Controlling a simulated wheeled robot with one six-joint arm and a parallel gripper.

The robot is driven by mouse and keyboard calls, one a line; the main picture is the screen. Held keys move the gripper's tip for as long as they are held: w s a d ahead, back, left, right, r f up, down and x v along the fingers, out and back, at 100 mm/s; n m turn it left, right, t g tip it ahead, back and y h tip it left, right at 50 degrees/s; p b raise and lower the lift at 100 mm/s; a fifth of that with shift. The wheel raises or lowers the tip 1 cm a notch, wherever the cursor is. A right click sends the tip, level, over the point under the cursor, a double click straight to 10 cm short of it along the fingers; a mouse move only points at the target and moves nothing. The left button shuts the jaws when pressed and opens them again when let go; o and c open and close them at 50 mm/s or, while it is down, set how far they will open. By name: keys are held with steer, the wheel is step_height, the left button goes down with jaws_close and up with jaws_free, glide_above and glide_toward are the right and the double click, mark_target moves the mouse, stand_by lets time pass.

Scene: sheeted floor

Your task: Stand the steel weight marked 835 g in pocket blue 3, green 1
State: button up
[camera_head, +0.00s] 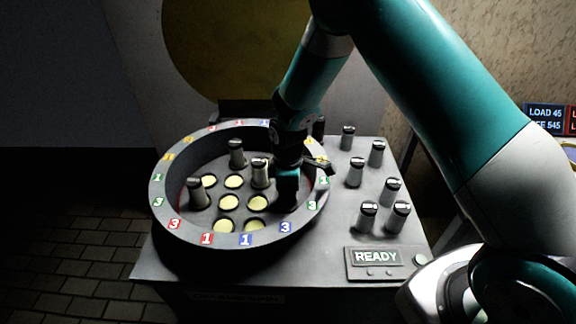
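The round grey tray (160,205) has numbered red, blue, green and yellow tags around its rim and yellowish round pockets inside. Steel weights stand in it at the back (236,153), in the middle (260,173) and at the left (197,193). My gripper (287,203) points down inside the tray's right part, just right of the middle weight. Its fingers are dark, and I cannot tell whether it holds a weight. The pocket under it is hidden. The weights' marks are too small to read, so I cannot pick out the 835 g one.
Several more dark-topped steel weights (355,172) stand on the grey table (325,255) right of the tray. A READY panel (378,258) sits at the table's front right. A large yellow disc (230,50) is behind.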

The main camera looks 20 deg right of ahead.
step_height(320, 180, up, 17)
steer(key=b, duration=0.1)
steer(key=s+a+r+m+y, duration=0.1)
steer(key=s+r+m, duration=0.1)
steer(key=s, duration=0.6)
steer(key=s+a+r+m+y, duration=0.1)
steer(key=s+a+r+m, duration=0.1)
steer(key=s+r, duration=0.3)
steer(key=s+a+r+m+y, duration=0.1)
steer(key=s+r+m+y, duration=0.1)
steer(key=s, duration=1.1)
steer(key=shift+a+r, duration=0.4)
steer(key=shift+r, duration=0.3)
